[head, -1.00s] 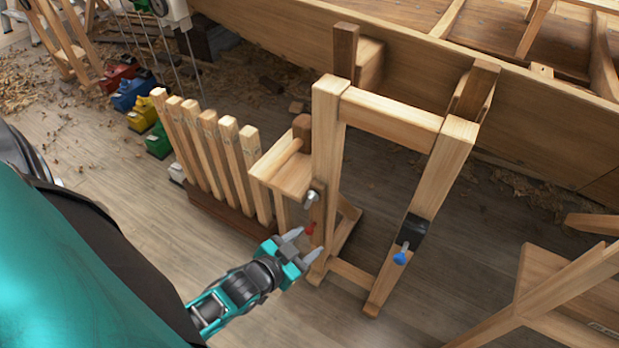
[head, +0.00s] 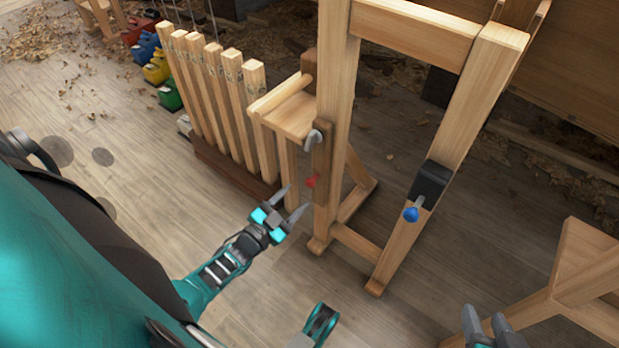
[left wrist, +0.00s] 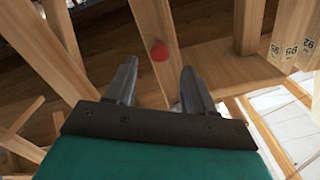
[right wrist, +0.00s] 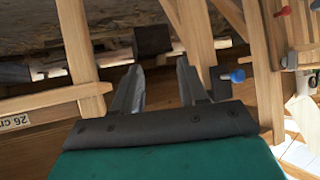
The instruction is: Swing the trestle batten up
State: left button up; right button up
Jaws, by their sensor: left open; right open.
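The wooden trestle (head: 337,120) stands upright in the middle of the head view. A short darker wood batten (head: 321,175) lies along its left leg, with a metal hook at the top and a red knob (head: 311,182) lower down. My left gripper (head: 297,203) is open and empty, just left of the batten, fingers pointing towards it. In the left wrist view the red knob (left wrist: 159,51) shows beyond the gap between the fingertips. My right gripper (head: 484,318) is open at the bottom right edge. A blue knob (head: 411,214) sits on a black block on the right leg; it also shows in the right wrist view (right wrist: 237,76).
A rack of upright wooden slats (head: 222,100) stands left of the trestle, beside a small wooden shelf (head: 290,113). Another wooden stand (head: 580,275) is at the lower right. The hull fills the back. Floor in front of the trestle is clear.

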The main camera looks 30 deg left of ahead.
aim_at(308, 185)
pick_arm(q)
jog(key=w, duration=0.2)
jog(key=w+b, duration=0.1)
jog(key=w, duration=0.4)
jog(key=shift+w+d+b, duration=0.15)
jog(key=shift+d+b, duration=0.15)
jog(key=shift+b, duration=0.1)
jog(key=shift+c, duration=0.4)
grip_shut()
